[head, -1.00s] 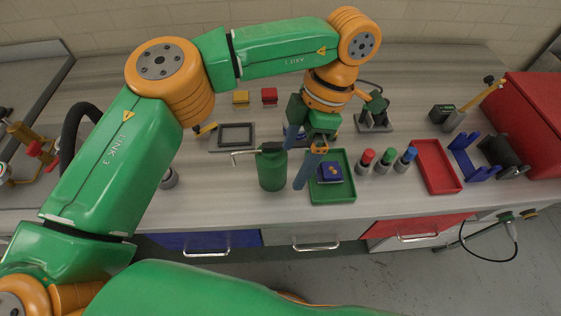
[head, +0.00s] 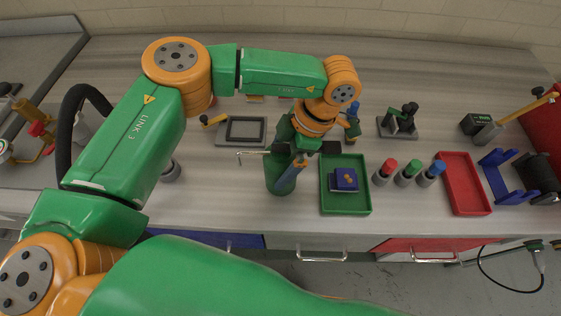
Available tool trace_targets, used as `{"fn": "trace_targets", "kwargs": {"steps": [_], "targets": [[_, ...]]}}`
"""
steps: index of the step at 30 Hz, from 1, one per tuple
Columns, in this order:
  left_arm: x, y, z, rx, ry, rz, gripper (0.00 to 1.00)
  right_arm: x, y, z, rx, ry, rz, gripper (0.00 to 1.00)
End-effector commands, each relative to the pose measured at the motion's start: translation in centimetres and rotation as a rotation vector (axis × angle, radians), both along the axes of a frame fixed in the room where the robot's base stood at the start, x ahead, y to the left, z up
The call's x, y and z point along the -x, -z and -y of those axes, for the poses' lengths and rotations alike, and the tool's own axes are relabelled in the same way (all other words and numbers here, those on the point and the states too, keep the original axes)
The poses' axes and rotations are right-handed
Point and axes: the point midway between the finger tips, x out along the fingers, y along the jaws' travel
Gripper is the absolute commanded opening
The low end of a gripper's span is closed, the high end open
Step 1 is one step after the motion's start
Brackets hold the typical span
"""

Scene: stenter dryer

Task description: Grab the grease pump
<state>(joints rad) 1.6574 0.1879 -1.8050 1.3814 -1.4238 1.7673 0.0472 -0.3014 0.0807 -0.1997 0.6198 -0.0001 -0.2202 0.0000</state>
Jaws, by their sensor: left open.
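The grease pump (head: 276,179) is a green can with a dark top and a thin pale spout pointing left. It stands upright near the front edge of the bench in the head view. My left gripper (head: 292,174) reaches down from above at the can's right side. The gripper body hides some of the can's top. I cannot tell whether a finger touches the can. My right gripper is not in view.
Right of the can is a green tray (head: 345,203) holding a blue block (head: 344,180). Beyond it stand red, green and blue-capped cylinders (head: 407,173) and a red tray (head: 465,185). A dark frame (head: 242,132) lies behind left.

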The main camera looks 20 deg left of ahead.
Motion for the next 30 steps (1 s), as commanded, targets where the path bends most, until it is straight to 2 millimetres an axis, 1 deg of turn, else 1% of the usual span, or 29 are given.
{"fn": "trace_targets", "kwargs": {"steps": [4,5,6,8,9,11,12,14,15,16,25,28,30], "targets": [[0.0,0.1,0.0,0.001,0.000,0.001,1.00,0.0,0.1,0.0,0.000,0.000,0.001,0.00],[0.0,0.1,0.0,0.001,0.000,0.001,0.97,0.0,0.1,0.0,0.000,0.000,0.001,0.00],[0.0,0.1,0.0,0.001,0.000,0.001,0.86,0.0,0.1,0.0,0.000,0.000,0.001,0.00],[0.0,0.1,0.0,0.001,0.000,0.001,0.70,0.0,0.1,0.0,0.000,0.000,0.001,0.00],[0.0,0.1,0.0,0.001,0.000,0.001,0.59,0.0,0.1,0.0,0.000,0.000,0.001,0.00],[0.0,0.1,0.0,0.001,0.000,0.001,0.43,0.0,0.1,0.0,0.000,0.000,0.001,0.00],[0.0,0.1,0.0,0.001,0.000,0.001,0.33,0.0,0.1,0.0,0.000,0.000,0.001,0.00],[0.0,0.1,0.0,0.001,0.000,0.001,0.16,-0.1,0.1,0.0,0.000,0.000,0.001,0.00],[0.0,0.1,0.0,0.001,0.000,0.001,0.06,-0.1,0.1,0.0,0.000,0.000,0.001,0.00],[0.0,0.0,0.0,0.001,0.000,0.001,0.00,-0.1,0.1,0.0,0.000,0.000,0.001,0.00],[-0.1,-0.2,0.0,0.001,0.000,0.003,0.00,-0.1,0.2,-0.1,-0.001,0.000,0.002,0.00],[-0.2,-0.9,0.1,0.002,0.000,0.006,0.00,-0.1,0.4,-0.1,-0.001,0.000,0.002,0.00],[-0.2,-1.9,0.1,0.002,-0.001,0.006,0.00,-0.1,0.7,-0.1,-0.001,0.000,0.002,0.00]]}}
